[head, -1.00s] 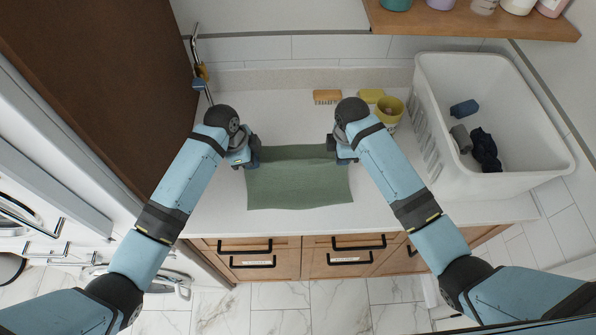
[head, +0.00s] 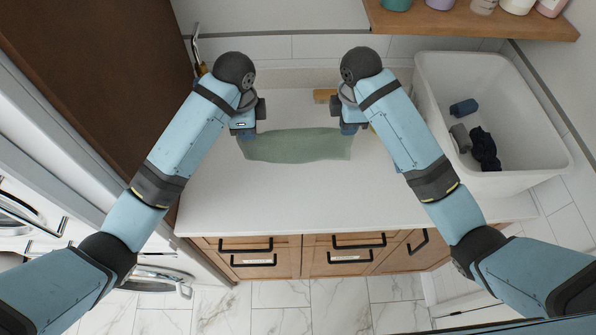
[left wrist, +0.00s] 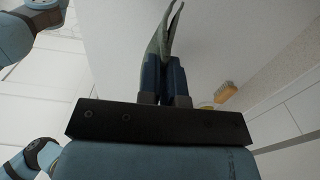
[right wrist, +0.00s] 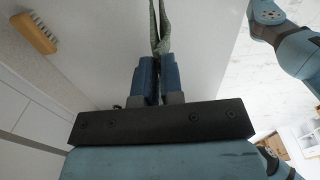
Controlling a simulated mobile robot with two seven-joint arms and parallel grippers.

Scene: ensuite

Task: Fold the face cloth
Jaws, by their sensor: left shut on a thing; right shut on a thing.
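The green face cloth (head: 297,147) hangs between my two grippers above the white counter, seen as a shallow band in the head view. My left gripper (head: 245,134) is shut on its left end, and the cloth (left wrist: 163,38) rises from between the fingers in the left wrist view. My right gripper (head: 348,130) is shut on its right end; the cloth (right wrist: 160,28) also shows between the fingers in the right wrist view. Whether its lower edge touches the counter, I cannot tell.
A white basket (head: 437,105) with several dark rolled cloths stands on the right. A wooden brush (right wrist: 36,34) lies at the back, partly hidden by my right arm in the head view. The counter's front (head: 300,200) is clear. A brown panel (head: 95,75) stands at left.

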